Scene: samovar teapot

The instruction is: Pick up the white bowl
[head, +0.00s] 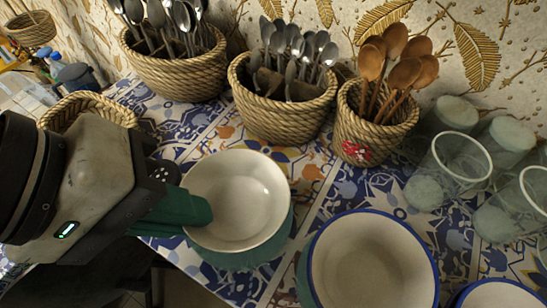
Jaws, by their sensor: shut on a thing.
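The white bowl (236,196) is in the middle of the head view, over the patterned table and a teal round piece (262,254) that shows past its lower right edge. My gripper (188,207) comes in from the left, with its green fingers at the bowl's left rim. It is shut on that rim. The far finger is mostly hidden. I cannot tell whether the bowl touches what is under it.
A larger blue-rimmed bowl (372,264) stands close by at the lower right. Rope baskets of metal spoons (283,106) and wooden spoons (376,124) line the wall behind. Glasses (461,160) stand at the right. The table's front edge is near, at lower left.

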